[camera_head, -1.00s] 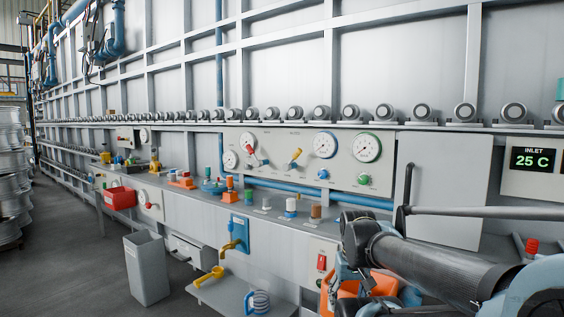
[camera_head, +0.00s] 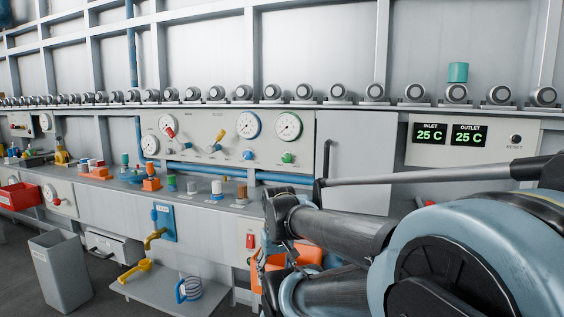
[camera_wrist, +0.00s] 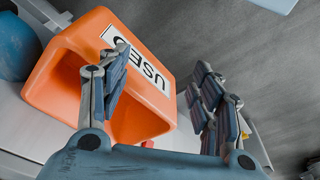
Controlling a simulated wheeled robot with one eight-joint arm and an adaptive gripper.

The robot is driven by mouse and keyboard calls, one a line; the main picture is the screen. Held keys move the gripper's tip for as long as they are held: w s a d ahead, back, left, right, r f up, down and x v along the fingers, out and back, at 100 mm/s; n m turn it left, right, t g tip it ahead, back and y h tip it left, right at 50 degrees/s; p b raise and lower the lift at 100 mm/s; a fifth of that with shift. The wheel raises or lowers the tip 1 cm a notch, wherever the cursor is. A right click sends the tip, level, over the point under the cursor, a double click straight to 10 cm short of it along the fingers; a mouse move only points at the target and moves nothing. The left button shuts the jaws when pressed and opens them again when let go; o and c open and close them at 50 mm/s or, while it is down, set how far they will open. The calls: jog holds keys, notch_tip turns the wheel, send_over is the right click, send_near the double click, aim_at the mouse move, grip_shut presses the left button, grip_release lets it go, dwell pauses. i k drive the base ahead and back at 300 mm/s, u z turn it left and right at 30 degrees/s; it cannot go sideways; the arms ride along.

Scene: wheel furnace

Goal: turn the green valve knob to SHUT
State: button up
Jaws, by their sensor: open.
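The green valve knob (camera_head: 288,158) is small and sits on the grey gauge panel, below the rightmost gauge, which has a green rim (camera_head: 288,126). Its pointer and any SHUT label are too small to read. The knob is not seen in the wrist view. My gripper (camera_wrist: 165,100) is open and empty in the wrist view, its fingers spread wide. It is beside and above an orange bin marked USED (camera_wrist: 72,58). In the head view my arm reaches forward at the lower right, below and right of the knob, and the gripper is apart from the knob.
A blue knob (camera_head: 248,155) and red and yellow levers (camera_head: 217,138) share the panel. A shelf below holds small coloured parts (camera_head: 217,188). A grey cabinet door with a long handle (camera_head: 355,150) stands right of the panel. A grey bin (camera_head: 60,272) stands on the floor.

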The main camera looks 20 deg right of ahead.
aim_at(287, 157)
jog(key=k, duration=0.5)
jog(key=z, duration=1.2)
jog(key=k, duration=0.9)
jog(key=u, duration=1.15)
jog(key=i, duration=1)
